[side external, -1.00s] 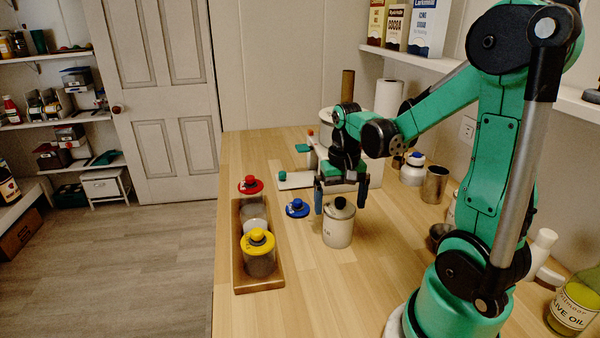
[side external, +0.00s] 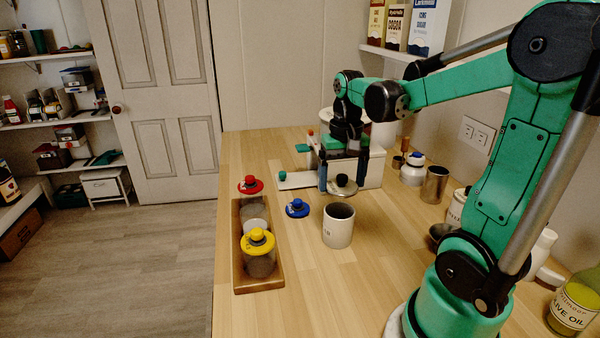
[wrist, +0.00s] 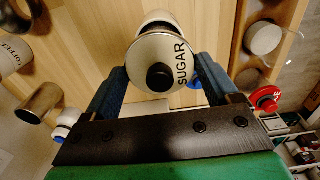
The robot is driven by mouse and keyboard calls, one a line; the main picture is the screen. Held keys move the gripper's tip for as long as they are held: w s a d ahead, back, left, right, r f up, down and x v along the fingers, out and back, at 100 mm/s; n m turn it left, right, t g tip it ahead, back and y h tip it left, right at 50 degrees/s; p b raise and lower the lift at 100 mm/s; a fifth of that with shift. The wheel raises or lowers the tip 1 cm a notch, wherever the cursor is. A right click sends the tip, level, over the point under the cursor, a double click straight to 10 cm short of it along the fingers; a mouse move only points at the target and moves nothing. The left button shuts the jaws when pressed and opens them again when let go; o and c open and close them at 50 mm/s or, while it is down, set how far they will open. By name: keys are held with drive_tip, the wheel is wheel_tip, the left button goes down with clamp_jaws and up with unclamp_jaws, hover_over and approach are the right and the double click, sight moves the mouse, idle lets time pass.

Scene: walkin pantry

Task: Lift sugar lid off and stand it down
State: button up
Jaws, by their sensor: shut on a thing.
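The sugar lid (side external: 343,188) is a pale disc with a dark round knob. My gripper (side external: 342,182) is shut on it, with the blue fingers at opposite sides of its rim. The lid hangs clear above the open sugar canister (side external: 338,228), a white cylinder standing upright on the counter. In the wrist view, the lid (wrist: 178,42) shows its knob and the word SUGAR between the fingertips of my gripper (wrist: 160,72). The lid hides most of the canister (wrist: 155,16) there.
A wooden tray (side external: 241,270) at left holds jars, with red and yellow lids showing. A blue lid (side external: 297,208) lies on the counter between tray and canister. A metal cup (side external: 435,185) and a white bottle (side external: 412,172) stand at right. The front counter is clear.

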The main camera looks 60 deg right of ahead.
sight(343, 176)
wheel_tip(343, 176, up, 18)
idle(0.8)
drive_tip(key=w+d+f, duration=0.3)
drive_tip(key=d+f, duration=0.6)
drive_tip(key=f, duration=1.6)
drive_tip(key=shift+s+d, duration=0.1)
drive_tip(key=shift+d, duration=0.3)
drive_tip(key=shift+f, duration=2.3)
drive_tip(key=o, duration=1)
drive_tip(key=shift+f, duration=0.1)
drive_tip(key=shift+o, duration=0.2)
